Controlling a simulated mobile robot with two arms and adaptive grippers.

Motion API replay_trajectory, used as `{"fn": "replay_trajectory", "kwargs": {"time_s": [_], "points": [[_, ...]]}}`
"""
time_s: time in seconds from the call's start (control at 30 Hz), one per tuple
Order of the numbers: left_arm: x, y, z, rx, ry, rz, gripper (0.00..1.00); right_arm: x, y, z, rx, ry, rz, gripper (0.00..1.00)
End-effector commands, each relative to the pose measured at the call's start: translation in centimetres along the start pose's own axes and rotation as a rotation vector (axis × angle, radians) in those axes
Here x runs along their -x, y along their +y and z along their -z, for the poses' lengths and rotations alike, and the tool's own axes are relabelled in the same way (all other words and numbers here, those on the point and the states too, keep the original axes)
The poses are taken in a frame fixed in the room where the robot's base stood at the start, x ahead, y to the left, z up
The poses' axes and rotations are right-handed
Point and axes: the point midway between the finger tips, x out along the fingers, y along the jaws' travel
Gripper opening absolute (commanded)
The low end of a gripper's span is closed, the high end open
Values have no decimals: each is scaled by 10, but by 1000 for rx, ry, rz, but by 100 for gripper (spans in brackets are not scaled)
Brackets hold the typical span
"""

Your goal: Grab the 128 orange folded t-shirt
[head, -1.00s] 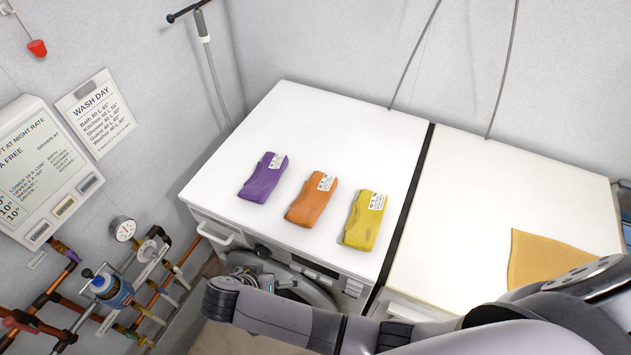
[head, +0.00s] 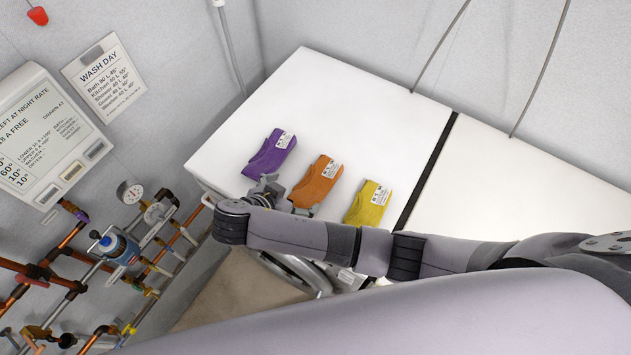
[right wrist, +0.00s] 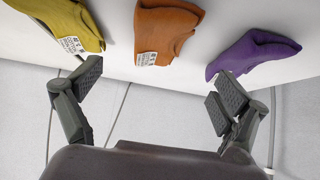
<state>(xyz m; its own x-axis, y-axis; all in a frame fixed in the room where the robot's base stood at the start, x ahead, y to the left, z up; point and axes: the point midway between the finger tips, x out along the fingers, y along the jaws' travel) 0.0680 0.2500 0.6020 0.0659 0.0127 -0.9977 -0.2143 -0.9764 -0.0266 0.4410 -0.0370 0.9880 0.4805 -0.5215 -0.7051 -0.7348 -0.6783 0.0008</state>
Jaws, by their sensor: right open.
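The orange folded t-shirt (head: 318,184) lies flat on the white top, between the purple folded t-shirt (head: 271,153) on its left and the yellow folded t-shirt (head: 367,205) on its right. Each has a white label at its far end. My right gripper (head: 285,197) is open and empty at the near edge of the white top, just short of the orange shirt. In the right wrist view the orange shirt (right wrist: 166,30) lies ahead, between the lines of the spread fingers (right wrist: 158,92), apart from them. My left gripper is not in view.
The white machine top (head: 340,95) is bare behind the shirts. A dark gap (head: 428,170) separates it from a second white top (head: 500,185) at right. Pipes and gauges (head: 130,190) line the left wall. Two grey cables (head: 540,70) hang at the back.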

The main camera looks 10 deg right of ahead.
Motion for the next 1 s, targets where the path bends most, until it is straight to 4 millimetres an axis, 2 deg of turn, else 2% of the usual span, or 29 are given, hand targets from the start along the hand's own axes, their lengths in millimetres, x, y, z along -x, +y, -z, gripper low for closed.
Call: {"fn": "replay_trajectory", "kwargs": {"time_s": [0.03, 0.1, 0.2, 0.43, 0.8, 1.0], "points": [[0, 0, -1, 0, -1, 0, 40, -13, 1, 2, 0, 6, -4, 93], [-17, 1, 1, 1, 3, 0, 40, -32, 0, -3, -1, 5, -1, 93], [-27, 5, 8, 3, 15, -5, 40, -48, 0, -3, -1, 2, 0, 93], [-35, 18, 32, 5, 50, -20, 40, -61, 0, -1, -1, 0, 1, 93], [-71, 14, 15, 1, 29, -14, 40, -106, 0, 2, 0, 2, 1, 93], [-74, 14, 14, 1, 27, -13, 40, -112, 0, 5, -1, 0, 2, 93]]}}
